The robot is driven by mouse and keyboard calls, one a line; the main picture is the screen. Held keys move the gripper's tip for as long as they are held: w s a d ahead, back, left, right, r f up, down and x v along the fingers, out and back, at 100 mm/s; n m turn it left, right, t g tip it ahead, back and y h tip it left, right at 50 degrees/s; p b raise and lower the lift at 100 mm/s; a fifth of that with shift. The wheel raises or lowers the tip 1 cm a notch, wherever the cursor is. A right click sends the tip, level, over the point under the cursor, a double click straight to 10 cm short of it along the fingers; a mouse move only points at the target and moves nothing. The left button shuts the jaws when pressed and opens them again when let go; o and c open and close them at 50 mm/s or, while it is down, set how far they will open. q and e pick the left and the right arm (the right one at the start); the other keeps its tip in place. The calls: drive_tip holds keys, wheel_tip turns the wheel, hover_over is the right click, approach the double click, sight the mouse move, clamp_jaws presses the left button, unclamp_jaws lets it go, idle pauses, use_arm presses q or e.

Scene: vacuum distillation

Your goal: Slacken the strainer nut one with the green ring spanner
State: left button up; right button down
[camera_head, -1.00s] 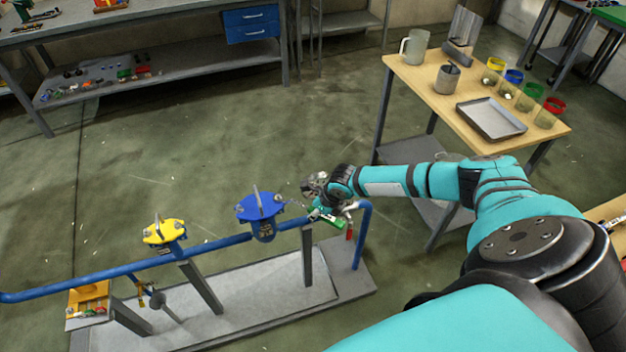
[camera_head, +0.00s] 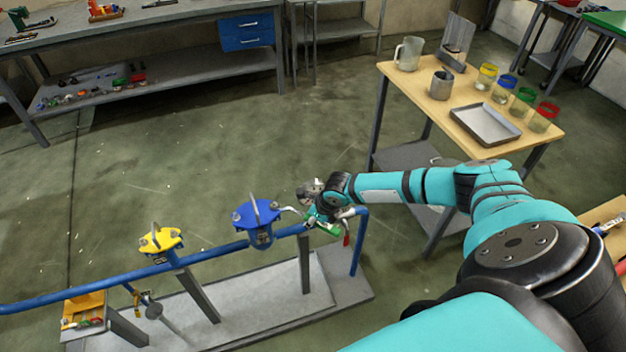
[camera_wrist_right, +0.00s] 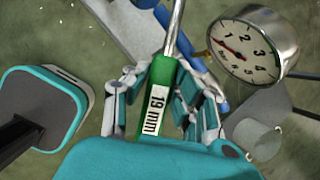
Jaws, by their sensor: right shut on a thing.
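My right gripper (camera_head: 322,220) is shut on the green handle of the ring spanner (camera_head: 329,228), just right of the blue strainer. In the right wrist view the fingers (camera_wrist_right: 160,112) close around the green ring spanner (camera_wrist_right: 158,98), labelled "19 mm". Its metal shank runs out of the top of that view, so its ring end is hidden there. In the head view the shank reaches left to the edge of the blue strainer's lid (camera_head: 256,212); I cannot tell whether the ring sits on a nut. Small nuts show on the lid, but I cannot tell which is nut one. My left gripper is out of view.
A pressure gauge (camera_wrist_right: 252,46) stands close beside the spanner. The blue pipe (camera_head: 90,285) carries a yellow-lidded strainer (camera_head: 160,240) to the left. A red tag (camera_head: 346,239) hangs near my gripper. A wooden table (camera_head: 425,96) with jars and a tray stands behind right.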

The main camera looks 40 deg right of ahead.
drive_tip(key=shift+r, duration=0.15)
drive_tip(key=shift+r+p, duration=3.3)
drive_tip(key=shift+r, duration=0.9)
drive_tip(key=shift+f, duration=0.1)
